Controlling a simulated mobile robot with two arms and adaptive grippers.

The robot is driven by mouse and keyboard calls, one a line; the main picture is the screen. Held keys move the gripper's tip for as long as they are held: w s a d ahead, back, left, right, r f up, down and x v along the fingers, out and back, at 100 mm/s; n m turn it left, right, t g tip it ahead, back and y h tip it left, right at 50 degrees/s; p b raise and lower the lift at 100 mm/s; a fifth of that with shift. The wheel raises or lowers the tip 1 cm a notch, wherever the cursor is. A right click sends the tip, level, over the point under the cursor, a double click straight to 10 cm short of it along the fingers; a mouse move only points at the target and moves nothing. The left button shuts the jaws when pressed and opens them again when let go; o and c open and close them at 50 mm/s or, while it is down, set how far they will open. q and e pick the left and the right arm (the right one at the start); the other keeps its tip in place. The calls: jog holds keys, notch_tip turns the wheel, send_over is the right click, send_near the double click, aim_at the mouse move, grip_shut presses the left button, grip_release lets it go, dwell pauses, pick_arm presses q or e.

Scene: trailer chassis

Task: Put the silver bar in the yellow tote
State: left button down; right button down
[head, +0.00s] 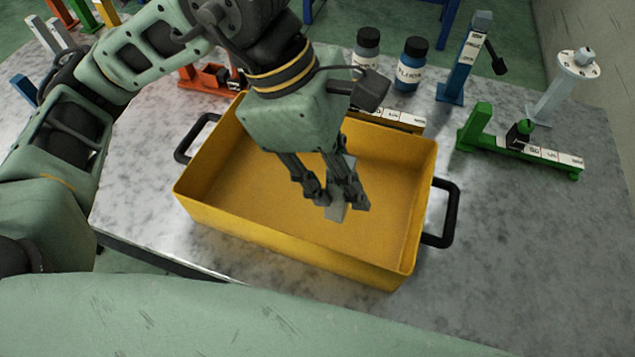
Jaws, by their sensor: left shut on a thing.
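The yellow tote (300,252) stands on the grey table, open at the top, with a black handle at each end. My left gripper (340,198) points down over the inside of the tote, right of its middle. It is shut on the silver bar (337,211), a small grey piece showing between and below the fingertips. The fingers hide part of the bar, and I cannot tell whether it touches the tote's floor. My right gripper is not in view.
Behind the tote stand two dark-capped bottles (409,70), a blue stand (462,70) and an orange piece (210,78). A green fixture (520,145) and a white stand (566,85) are at the right. The table's right front (530,270) is clear.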

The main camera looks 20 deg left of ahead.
pick_arm(q)
jog(key=w+a+f+p, duration=0.1)
jog(key=w+f, duration=0.2)
jog(key=w+a+f+p, duration=0.1)
jog(key=w+f, duration=0.3)
jog(key=w+a+f+p, duration=0.1)
jog(key=w+f, duration=0.2)
jog(key=shift+w+a+f+p, duration=0.1)
jog(key=shift+w+f+p, duration=0.15)
jog(key=shift+f+p, duration=0.1)
jog(key=shift+f+b, duration=0.2)
jog(key=shift+b, duration=0.1)
jog(key=c, duration=1.5)
grip_release()
jog(key=shift+r, duration=0.1)
